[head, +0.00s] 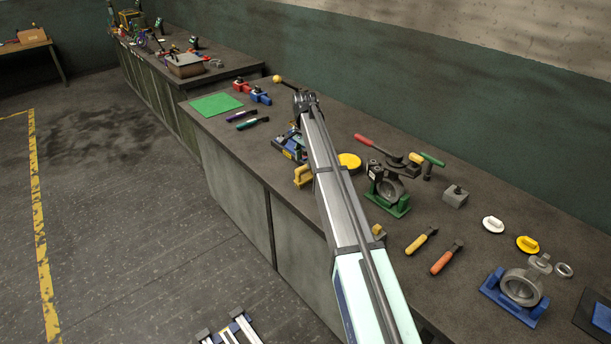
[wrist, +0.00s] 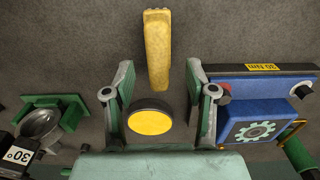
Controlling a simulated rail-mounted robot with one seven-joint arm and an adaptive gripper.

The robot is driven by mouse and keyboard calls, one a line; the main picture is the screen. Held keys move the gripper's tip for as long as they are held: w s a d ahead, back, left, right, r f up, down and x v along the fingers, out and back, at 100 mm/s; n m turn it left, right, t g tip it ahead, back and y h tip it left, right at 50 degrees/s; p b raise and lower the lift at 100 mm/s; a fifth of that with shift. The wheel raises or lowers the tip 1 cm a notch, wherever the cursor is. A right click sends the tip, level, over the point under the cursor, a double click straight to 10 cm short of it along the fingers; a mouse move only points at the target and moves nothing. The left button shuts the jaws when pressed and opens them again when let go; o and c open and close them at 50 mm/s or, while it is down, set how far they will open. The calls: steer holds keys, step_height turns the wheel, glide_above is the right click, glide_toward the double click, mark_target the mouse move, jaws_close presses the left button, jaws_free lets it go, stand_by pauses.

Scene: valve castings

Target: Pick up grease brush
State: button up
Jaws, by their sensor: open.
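A yellow elongated piece (wrist: 157,50) lies on the bench ahead of my gripper in the wrist view. It appears as a yellow handle-like shape near the bench's front edge in the head view (head: 303,176). No bristles are clear on it, so I cannot tell whether it is the grease brush. My gripper (wrist: 160,85) is open and empty, its fingers spread to either side of the yellow piece's near end in the picture. A black-rimmed yellow disc (wrist: 150,122) shows between the fingers. In the head view my arm hides the gripper.
A blue device (wrist: 255,120) is close right of the fingers; a green-based casting (wrist: 45,118) is to the left. Yellow-handled (head: 421,240) and orange-handled (head: 447,257) tools lie farther right on the bench in the head view. A green mat (head: 215,105) lies at the far end.

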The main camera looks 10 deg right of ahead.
mark_target(305, 165)
steer(key=shift+d+f+p, duration=0.15)
steer(key=shift+f+p, duration=0.75)
steer(key=shift+f, duration=1.35)
jaws_close()
steer(key=shift+r, duration=0.15)
step_height(305, 165, up, 20)
steer(key=b, duration=0.5)
steer(key=c, duration=0.7)
jaws_free()
steer(key=shift+c, duration=0.2)
jaws_close()
